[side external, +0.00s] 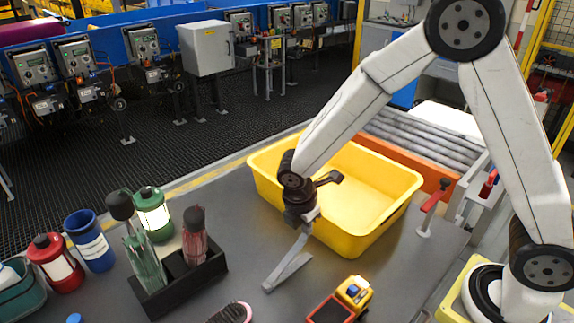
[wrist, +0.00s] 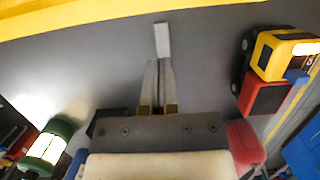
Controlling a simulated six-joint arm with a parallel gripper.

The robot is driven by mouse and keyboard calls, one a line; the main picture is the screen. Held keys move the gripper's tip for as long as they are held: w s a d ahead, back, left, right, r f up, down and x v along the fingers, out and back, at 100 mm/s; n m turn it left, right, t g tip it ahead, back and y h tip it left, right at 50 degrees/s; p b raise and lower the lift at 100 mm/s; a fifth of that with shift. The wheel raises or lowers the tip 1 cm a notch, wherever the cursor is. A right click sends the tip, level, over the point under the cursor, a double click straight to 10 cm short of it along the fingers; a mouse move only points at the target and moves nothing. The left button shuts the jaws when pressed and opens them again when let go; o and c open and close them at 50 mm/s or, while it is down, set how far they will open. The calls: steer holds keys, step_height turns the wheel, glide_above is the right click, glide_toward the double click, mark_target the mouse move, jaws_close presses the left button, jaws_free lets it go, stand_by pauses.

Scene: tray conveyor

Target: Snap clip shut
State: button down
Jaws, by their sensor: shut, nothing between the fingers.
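A slim light-grey strip, which looks like the clip (side external: 278,281), lies on the grey table in front of the yellow tub. In the wrist view the clip (wrist: 162,40) shows as a pale bar straight ahead of the fingertips. My gripper (side external: 291,262) points down over it from above. Its long grey fingers are shut together and hold nothing; they also show in the wrist view (wrist: 157,66). The fingertips are at or just above the clip, and I cannot tell if they touch it. I cannot make out whether the clip's two arms are apart or closed.
A yellow tub (side external: 345,241) stands just behind my gripper. A red and yellow toy truck (side external: 341,302) is to the right. A black rack (side external: 185,283) with bottles, a green lantern (side external: 153,213) and a red lantern (side external: 56,264) stand at left. The table around the clip is clear.

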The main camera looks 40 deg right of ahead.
steer(key=d+f, duration=0.2)
steer(key=f, duration=0.2)
steer(key=shift+d+f, duration=0.2)
steer(key=shift+d, duration=0.2)
steer(key=shift+r, duration=0.1)
steer(key=shift+a, duration=0.2)
steer(key=shift+a+r, duration=0.2)
steer(key=shift+a, duration=0.4)
steer(key=shift+r, duration=0.1)
steer(key=shift+a+r, duration=0.2)
steer(key=shift+r, duration=0.5)
steer(key=v, duration=0.3)
steer(key=shift+d, duration=0.3)
steer(key=d+r, duration=0.3)
steer(key=r, duration=0.2)
steer(key=d+r, duration=0.2)
steer(key=shift+d+r, duration=0.3)
